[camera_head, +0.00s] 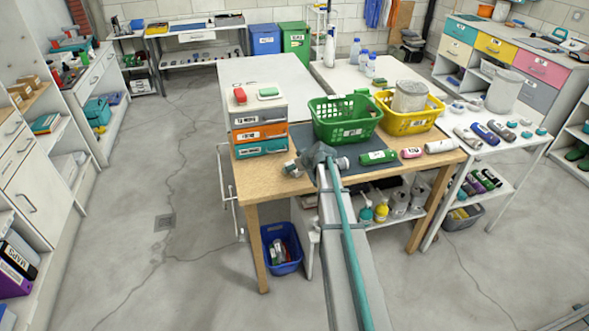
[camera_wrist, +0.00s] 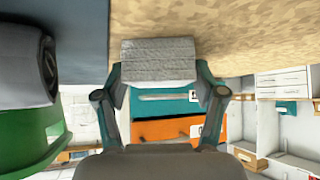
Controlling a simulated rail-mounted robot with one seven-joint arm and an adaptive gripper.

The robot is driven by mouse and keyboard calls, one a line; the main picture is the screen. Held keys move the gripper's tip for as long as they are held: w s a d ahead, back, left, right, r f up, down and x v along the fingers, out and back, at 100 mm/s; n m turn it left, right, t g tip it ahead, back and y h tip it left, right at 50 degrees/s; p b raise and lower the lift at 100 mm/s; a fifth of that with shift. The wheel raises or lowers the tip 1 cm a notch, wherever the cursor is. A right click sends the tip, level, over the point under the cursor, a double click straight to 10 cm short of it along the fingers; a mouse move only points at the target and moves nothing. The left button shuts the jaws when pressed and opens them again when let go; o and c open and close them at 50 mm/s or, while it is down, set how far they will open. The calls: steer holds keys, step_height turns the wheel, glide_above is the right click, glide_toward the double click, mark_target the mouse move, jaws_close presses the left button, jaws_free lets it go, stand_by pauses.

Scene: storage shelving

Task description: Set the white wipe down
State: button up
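The white wipe (camera_wrist: 158,60) is a pale, folded, textured cloth at the top middle of the wrist view. My gripper (camera_wrist: 160,82) has a teal finger on each side of it and is shut on it. In the head view, my gripper (camera_head: 298,167) is low over the wooden table's (camera_head: 262,180) front-left part, pointing left. The wipe (camera_head: 291,168) shows there only as a small pale patch between the fingers. In the wrist view the wipe lies against the wooden surface; I cannot tell whether it touches it.
Stacked drawers (camera_head: 259,133) stand just beyond the gripper. A green basket (camera_head: 345,118) and a yellow basket (camera_head: 409,114) are behind. A dark mat (camera_head: 303,137) lies beside the drawers. A green roll (camera_head: 378,157) lies right of the gripper. Bare wood shows along the front-left edge.

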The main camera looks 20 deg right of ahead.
steer(key=c, duration=0.8)
steer(key=shift+r, duration=0.2)
